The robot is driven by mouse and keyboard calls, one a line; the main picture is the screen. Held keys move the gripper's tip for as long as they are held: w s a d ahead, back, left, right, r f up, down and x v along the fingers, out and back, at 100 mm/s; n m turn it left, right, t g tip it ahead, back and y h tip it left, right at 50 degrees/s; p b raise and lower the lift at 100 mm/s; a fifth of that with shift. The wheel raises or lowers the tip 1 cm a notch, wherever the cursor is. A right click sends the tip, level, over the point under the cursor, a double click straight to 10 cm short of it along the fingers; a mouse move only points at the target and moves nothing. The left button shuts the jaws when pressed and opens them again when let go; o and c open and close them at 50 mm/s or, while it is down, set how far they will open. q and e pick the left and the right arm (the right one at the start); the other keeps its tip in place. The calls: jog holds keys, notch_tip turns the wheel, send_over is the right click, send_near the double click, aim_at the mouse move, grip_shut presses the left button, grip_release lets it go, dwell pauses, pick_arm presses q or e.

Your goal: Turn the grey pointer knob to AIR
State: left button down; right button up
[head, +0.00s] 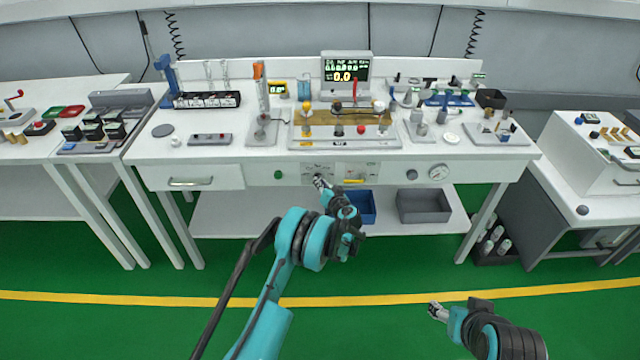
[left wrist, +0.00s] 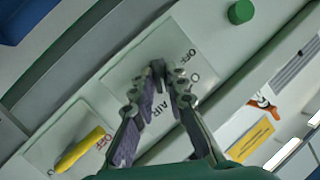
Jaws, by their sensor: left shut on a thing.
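The grey pointer knob (head: 317,177) is on a pale label plate (left wrist: 125,76) on the white bench's front panel. My left gripper (head: 321,183) is at the knob, with its fingers closed around it. In the left wrist view the fingertips (left wrist: 160,75) meet over the plate and hide most of the knob, so I cannot tell where its pointer aims.
A yellow lever (left wrist: 80,149) with an OFF label is on the neighbouring plate. A green round button (left wrist: 240,12) is on the panel's other side. A round gauge (head: 439,172) is further right. Blue (head: 361,207) and grey (head: 423,206) bins stand on the shelf below.

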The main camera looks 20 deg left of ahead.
pick_arm(q)
jog(key=shift+m+y, duration=0.4)
jog(key=shift+m, duration=0.3)
jog(key=c, duration=1.5)
grip_release()
jog(key=shift+w+f, duration=0.1)
jog(key=shift+c, duration=0.2)
jog(key=v, duration=1.2)
jog(key=shift+f, duration=0.1)
